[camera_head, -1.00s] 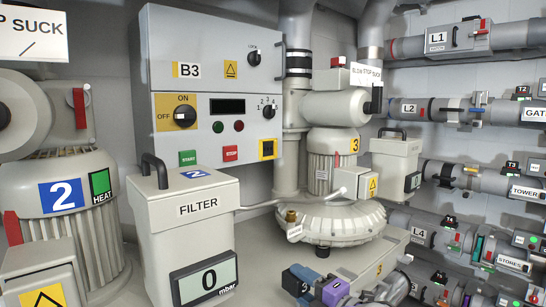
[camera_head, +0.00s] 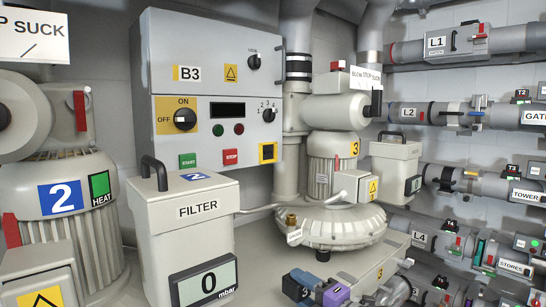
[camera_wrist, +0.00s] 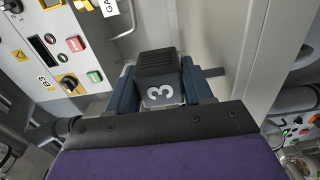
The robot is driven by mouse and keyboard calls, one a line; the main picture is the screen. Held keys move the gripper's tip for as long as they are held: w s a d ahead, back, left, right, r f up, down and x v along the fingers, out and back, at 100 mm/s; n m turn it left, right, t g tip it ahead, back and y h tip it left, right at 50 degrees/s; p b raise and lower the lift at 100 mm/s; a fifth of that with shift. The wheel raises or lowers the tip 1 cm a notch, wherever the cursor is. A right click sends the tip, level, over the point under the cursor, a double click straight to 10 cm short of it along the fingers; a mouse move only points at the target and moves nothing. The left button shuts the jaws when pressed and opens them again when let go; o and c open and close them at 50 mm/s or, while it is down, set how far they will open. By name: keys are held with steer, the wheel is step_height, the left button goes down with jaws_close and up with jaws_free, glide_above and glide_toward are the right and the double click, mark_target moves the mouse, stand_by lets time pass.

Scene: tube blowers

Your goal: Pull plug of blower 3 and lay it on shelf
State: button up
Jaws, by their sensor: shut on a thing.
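Blower 3 (camera_head: 330,180) is a beige machine with a yellow 3 label, right of its B3 control box (camera_head: 218,60). The plug (camera_wrist: 159,72) is a dark block marked with a white 3. In the wrist view it sits between the blue fingers of my gripper (camera_wrist: 160,88), which is shut on it. In the head view my gripper (camera_head: 303,286) is low at the bottom centre, in front of the blower and clear of the box. The yellow-framed socket (camera_head: 268,152) is at the lower right of the box. I cannot clearly identify the shelf.
A filter box (camera_head: 190,215) with a 0 mbar display stands left of my gripper. Blower 2 (camera_head: 70,210) is at the far left. A grey base (camera_head: 395,240) lies under blower 3. Several pipes with valves, such as L1 (camera_head: 437,41), line the right wall.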

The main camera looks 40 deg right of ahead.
steer(key=shift+f+b, duration=1)
steer(key=shift+f, duration=0.3)
stand_by(0.7)
steer(key=shift+r, duration=0.1)
steer(key=shift+r+p, duration=2.05)
steer(key=shift+r, duration=0.4)
steer(key=shift+f+b, duration=0.1)
steer(key=shift+b, duration=0.2)
